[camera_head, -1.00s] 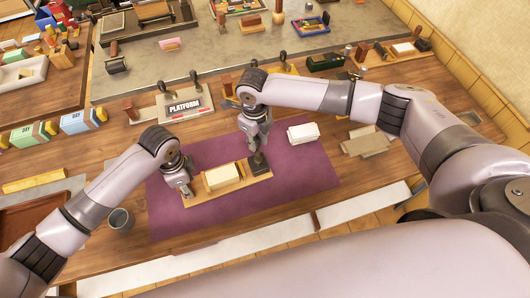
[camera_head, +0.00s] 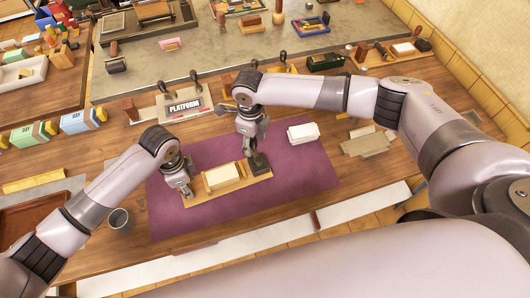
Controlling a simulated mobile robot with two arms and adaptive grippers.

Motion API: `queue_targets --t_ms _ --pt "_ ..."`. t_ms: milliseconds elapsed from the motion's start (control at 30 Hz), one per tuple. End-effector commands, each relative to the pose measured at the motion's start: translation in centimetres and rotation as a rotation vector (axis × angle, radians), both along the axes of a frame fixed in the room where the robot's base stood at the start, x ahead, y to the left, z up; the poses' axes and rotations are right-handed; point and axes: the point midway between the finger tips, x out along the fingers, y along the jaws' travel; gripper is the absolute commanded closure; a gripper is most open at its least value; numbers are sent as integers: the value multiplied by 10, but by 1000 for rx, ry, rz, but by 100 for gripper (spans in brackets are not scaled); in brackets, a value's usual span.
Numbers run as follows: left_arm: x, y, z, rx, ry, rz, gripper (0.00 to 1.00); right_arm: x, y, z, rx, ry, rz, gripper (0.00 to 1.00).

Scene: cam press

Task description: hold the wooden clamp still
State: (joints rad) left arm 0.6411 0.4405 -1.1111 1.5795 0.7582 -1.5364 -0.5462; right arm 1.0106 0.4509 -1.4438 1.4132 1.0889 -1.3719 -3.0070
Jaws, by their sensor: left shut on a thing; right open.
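The wooden clamp (camera_head: 236,184) lies on the purple mat (camera_head: 300,190), a long board with a pale block (camera_head: 222,176) on it and a dark upright part (camera_head: 258,162) at its right end. My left gripper (camera_head: 186,192) is shut on the left end of the clamp; its fingertips are small in the picture. My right gripper (camera_head: 252,140) is open just above the dark part at the right end. I cannot tell whether it touches that part.
A stack of white pieces (camera_head: 303,133) lies right of the clamp. A platform sign (camera_head: 185,106) stands behind the mat. A grey cup (camera_head: 120,219) stands left of the mat, and brown flat pieces (camera_head: 368,144) lie to the right. The front of the mat is clear.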

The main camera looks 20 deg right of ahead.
Motion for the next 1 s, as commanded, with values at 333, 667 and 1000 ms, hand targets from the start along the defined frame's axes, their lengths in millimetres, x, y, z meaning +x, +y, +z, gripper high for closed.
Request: queue_targets --t_ms 333,667,1000 --pt "0 0 0 0 0 0 100 0 0 5 -1 1 0 52" --pt "0 0 0 0 0 0 100 0 0 22 0 0 0 52" --pt "0 0 0 0 0 1 100 0 0 39 -1 1 0 52"
